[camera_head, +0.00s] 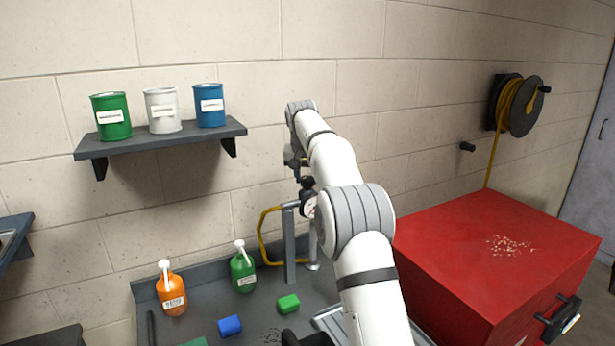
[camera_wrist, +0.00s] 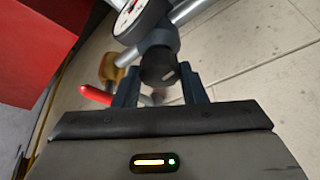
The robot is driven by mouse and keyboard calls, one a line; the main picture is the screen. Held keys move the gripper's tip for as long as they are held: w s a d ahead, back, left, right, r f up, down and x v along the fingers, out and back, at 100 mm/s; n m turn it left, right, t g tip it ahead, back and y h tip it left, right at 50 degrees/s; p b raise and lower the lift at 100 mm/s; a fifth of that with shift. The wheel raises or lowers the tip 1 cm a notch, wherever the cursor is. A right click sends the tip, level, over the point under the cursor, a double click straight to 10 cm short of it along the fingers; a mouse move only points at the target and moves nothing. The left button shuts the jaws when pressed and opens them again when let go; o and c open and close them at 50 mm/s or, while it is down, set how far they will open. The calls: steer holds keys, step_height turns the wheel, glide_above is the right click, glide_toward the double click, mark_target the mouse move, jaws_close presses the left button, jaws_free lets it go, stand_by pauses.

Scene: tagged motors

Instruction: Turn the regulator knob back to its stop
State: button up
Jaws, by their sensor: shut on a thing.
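The black regulator knob (camera_wrist: 158,68) shows in the wrist view between the two dark fingers of my gripper (camera_wrist: 160,86), which is shut on it. A round white-faced gauge (camera_wrist: 138,18) sits just beyond the knob on the same fitting. In the head view the dark regulator knob (camera_head: 306,183) and the gauge (camera_head: 308,205) are on a grey stand, partly hidden by my arm. My gripper (camera_head: 296,160) reaches the knob from above there, and its fingers are hard to make out. How far the knob is turned cannot be told.
A red lever (camera_wrist: 96,94) and a brass fitting (camera_wrist: 110,70) lie close to my gripper. A yellow hose (camera_head: 264,232) runs beside the stand. Orange (camera_head: 172,292) and green (camera_head: 243,270) bottles stand on the bench. A red cabinet (camera_head: 490,260) is at right, a shelf (camera_head: 160,140) at left.

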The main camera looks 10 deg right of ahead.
steer(key=shift+r+n+p, duration=0.1)
steer(key=shift+n+p, duration=0.2)
steer(key=n+y+p, duration=0.1)
steer(key=n+p, duration=0.1)
steer(key=n, duration=0.1)
steer(key=shift+d+r+n+y, duration=0.1)
steer(key=shift+d+n+y, duration=0.05)
steer(key=shift+n+y, duration=0.25)
steer(key=n+p, duration=0.1)
steer(key=n, duration=0.1)
steer(key=n+y+p, duration=0.1)
steer(key=n+p, duration=0.1)
steer(key=shift+d+n+y, duration=0.1)
steer(key=shift+n+y, duration=0.2)
steer(key=n+y+p, duration=0.1)
steer(key=n+p, duration=0.1)
steer(key=n, duration=0.1)
steer(key=shift+w+n+g, duration=0.1)
steer(key=shift+n+g, duration=0.2)
steer(key=shift+g, duration=0.1)
steer(key=shift+d+n+g+y, duration=0.1)
steer(key=shift+n+g+y, duration=0.4)
steer(key=shift+n, duration=0.9)
steer(key=o, duration=1)
